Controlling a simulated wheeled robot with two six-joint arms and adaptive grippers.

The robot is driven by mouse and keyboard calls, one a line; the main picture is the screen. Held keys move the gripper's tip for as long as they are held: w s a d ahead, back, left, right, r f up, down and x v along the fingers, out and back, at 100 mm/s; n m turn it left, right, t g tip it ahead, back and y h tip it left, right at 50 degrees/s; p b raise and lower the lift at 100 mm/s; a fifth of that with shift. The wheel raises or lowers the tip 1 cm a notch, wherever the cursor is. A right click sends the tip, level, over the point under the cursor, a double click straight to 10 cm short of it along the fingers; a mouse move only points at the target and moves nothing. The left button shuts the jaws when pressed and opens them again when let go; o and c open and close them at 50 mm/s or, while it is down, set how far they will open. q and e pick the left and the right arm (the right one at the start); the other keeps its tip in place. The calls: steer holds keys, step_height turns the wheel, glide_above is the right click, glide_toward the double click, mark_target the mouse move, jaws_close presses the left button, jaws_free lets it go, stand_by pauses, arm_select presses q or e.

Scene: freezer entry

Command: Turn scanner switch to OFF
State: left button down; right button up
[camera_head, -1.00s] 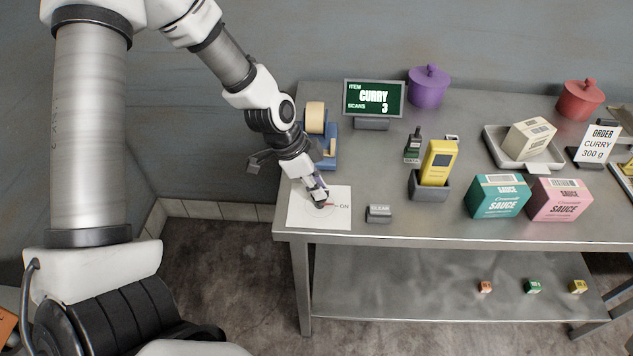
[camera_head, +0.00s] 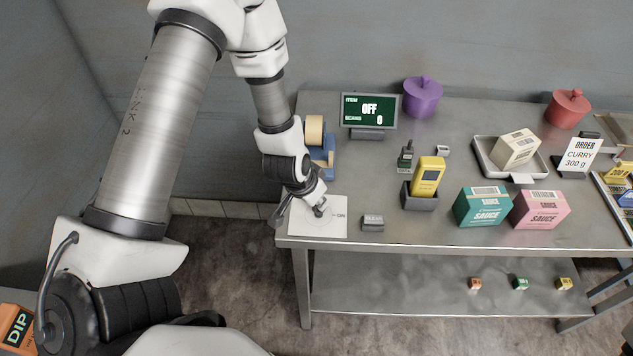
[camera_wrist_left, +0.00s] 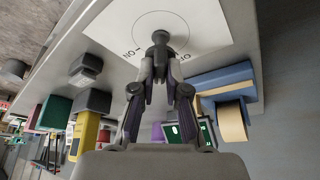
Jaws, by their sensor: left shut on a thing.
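The scanner switch is a dark knob on a white plate (camera_head: 334,226) at the table's front left corner. In the left wrist view the knob (camera_wrist_left: 160,38) stands in the printed circle, between the ON mark on the left and the OFF mark on the right. My left gripper (camera_head: 319,208) is over the plate, shut on the knob, and hides most of it in the head view. The scanner display (camera_head: 369,111) reads OFF with scans 0. The yellow scanner (camera_head: 428,177) stands in its dark cradle. My right gripper is not in view.
The grey CLEAR block (camera_head: 373,222) sits just right of the plate. A tape dispenser (camera_head: 322,155) is close behind my left wrist. Teal (camera_head: 482,207) and pink (camera_head: 540,208) sauce boxes stand further right.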

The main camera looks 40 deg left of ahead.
arm_select(q)
steer(key=n+y, duration=0.1)
steer(key=n, duration=0.2)
steer(key=shift+d+n+y, duration=0.15)
steer(key=shift+n+y, duration=0.15)
steer(key=shift+w+n+g+y+p, duration=0.1)
steer(key=shift+n+g+y+p, duration=0.4)
steer(key=shift+n, duration=1.5)
steer(key=c, duration=1.2)
jaws_free()
steer(key=v, duration=1.2)
steer(key=shift+d, duration=0.25)
